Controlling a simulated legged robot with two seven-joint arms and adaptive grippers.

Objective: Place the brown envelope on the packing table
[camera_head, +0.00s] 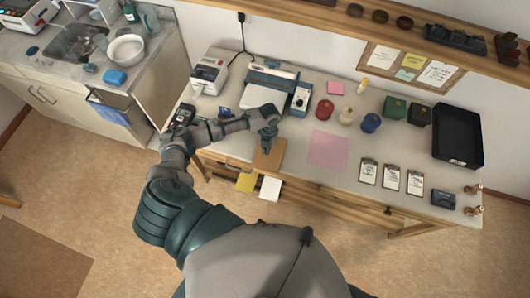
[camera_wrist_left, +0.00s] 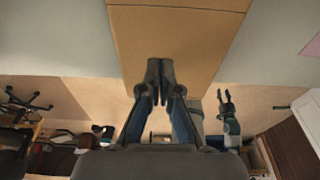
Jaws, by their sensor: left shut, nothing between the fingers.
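The brown envelope (camera_head: 266,158) lies flat on the pale packing table (camera_head: 292,152) at its front edge, and its near end appears to stick out past that edge. In the left wrist view the envelope (camera_wrist_left: 180,42) fills the top middle, with a crease line across it. My left gripper (camera_head: 268,143) is over the envelope in the head view. In the left wrist view its fingertips (camera_wrist_left: 160,72) are closed together with nothing between them. I cannot tell whether they touch the envelope. My right gripper (camera_wrist_left: 224,97) shows in the left wrist view, fingers apart, away from the envelope.
A pink sheet (camera_head: 328,150) lies right of the envelope. A blue-and-white machine (camera_head: 268,84) stands behind. Several coloured small items, clipboards (camera_head: 392,178) and a black tray (camera_head: 457,135) occupy the right side. Yellow (camera_head: 246,181) and white papers show below the front edge.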

